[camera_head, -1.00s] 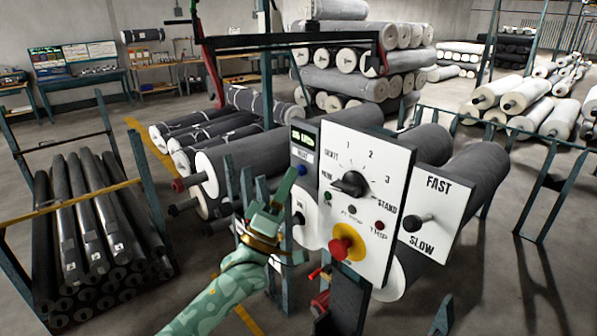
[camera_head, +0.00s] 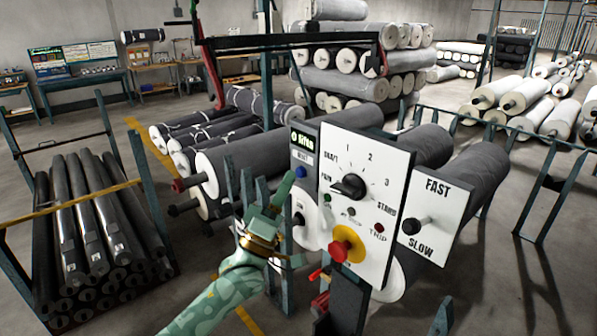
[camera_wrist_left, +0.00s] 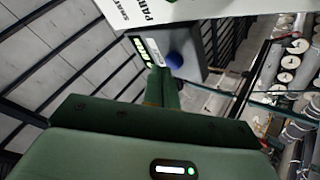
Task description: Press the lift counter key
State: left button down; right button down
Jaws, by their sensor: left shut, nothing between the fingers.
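The lift counter is a small grey box (camera_head: 303,150) on the left edge of the white control panel. Its green display (camera_head: 304,140) reads "0 lifts". Below the display is a small label, and under that a round blue key (camera_head: 300,172). The blue key also shows in the left wrist view (camera_wrist_left: 174,62), standing out from the box. My left gripper (camera_head: 285,183) is shut and empty, its tips just left of and below the blue key. In the left wrist view, the fingers (camera_wrist_left: 160,90) point toward the box and look apart from the key. My right gripper is not in view.
The white panel (camera_head: 362,205) carries a black rotary knob (camera_head: 349,186), small lamps and a red stop button on yellow (camera_head: 342,248). A FAST/SLOW plate (camera_head: 436,215) with a lever stands right. Green posts and grey rolls (camera_head: 240,160) crowd behind my gripper.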

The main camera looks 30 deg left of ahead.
pick_arm(q)
jog(key=shift+s+a, duration=0.15)
jog(key=shift+s, duration=0.25)
jog(key=shift+s, duration=0.1)
jog(key=shift+s+a+p, duration=0.35)
jog(key=shift+s, duration=0.4)
jog(key=shift+s+a+p, duration=0.3)
jog(key=shift+s, duration=0.4)
jog(key=shift+s+a+p, duration=0.35)
jog(key=shift+s, duration=0.4)
